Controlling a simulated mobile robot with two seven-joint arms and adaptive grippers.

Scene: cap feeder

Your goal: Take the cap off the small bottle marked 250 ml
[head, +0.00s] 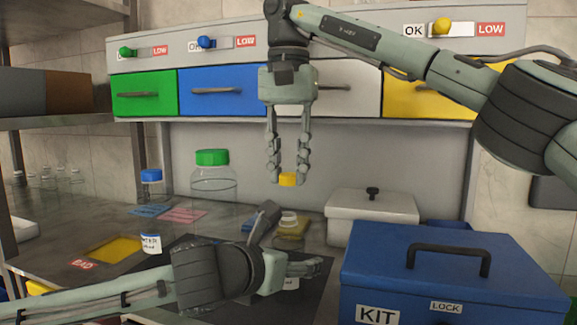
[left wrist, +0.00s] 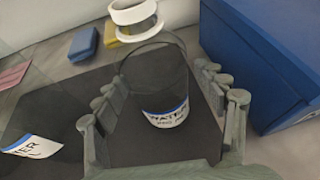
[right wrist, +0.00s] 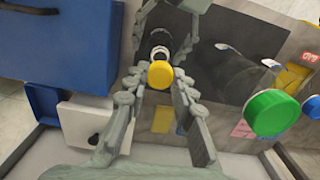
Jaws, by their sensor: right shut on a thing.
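The small clear bottle (head: 290,240) stands upright on the dark mat, its white neck bare. In the left wrist view its label (left wrist: 166,115) reads WATER; the smaller line is unreadable. The yellow cap (head: 288,179) is apart from the bottle, a little above its mouth. My right gripper (head: 287,176) points down and is shut on this cap; the right wrist view shows the cap (right wrist: 160,74) between its fingertips. My left gripper (left wrist: 158,82) has its fingers on both sides of the bottle, with a visible gap at the right finger.
A large green-capped bottle (head: 212,176) and a blue-capped bottle (head: 151,185) stand to the left. A blue kit box (head: 450,275) and a white lidded box (head: 372,208) stand close on the right. Coloured drawers (head: 220,92) hang behind. A yellow BAD area (head: 115,249) lies front left.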

